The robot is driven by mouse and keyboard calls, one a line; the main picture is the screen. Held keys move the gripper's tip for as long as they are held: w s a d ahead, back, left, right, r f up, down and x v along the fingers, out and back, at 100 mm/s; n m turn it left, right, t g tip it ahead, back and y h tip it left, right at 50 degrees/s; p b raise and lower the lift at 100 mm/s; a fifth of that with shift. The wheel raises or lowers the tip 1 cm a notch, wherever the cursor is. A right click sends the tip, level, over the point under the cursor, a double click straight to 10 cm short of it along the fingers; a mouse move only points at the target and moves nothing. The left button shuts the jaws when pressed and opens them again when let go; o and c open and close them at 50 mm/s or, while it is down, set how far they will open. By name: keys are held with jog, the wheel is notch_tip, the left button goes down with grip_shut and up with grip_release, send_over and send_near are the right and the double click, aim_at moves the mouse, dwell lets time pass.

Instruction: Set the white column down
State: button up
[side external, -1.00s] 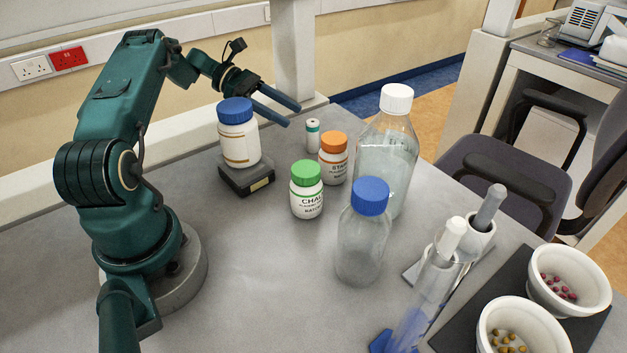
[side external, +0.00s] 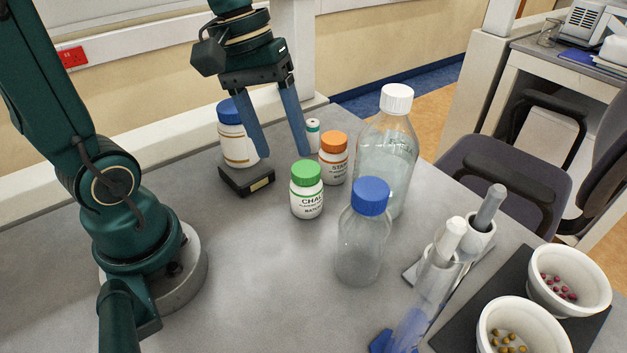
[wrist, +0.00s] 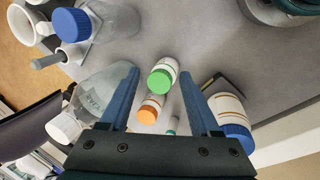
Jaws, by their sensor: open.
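The slim white cylinder with a teal band (side external: 313,128), which best fits the white column, stands upright on the bench behind the orange-capped jar. In the wrist view it shows small (wrist: 173,124), partly covered by my gripper. My gripper (side external: 278,152) is open and empty, fingers pointing down. In the side view its right finger overlaps the left edge of the cylinder; contact cannot be told. In the wrist view the green-capped jar (wrist: 161,77) appears between the fingertips (wrist: 159,88).
A blue-capped white jar (side external: 238,145) stands on a dark block (side external: 246,181). An orange-capped jar (side external: 333,160), a large clear bottle (side external: 385,150) and a blue-capped clear bottle (side external: 362,240) stand to the right. The front middle of the bench (side external: 260,290) is clear.

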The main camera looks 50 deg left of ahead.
jog(key=s+m+t+y, duration=0.1)
jog(key=m, duration=0.1)
jog(key=s+m+t, duration=0.1)
jog(key=s+m, duration=0.1)
jog(key=m, duration=0.1)
jog(key=s+d+m+t+y, duration=0.1)
jog(key=s+m+t, duration=0.1)
jog(key=shift+s+r+y, duration=0.1)
jog(key=shift+r+y, duration=0.2)
jog(key=shift+r, duration=0.05)
dwell(0.8)
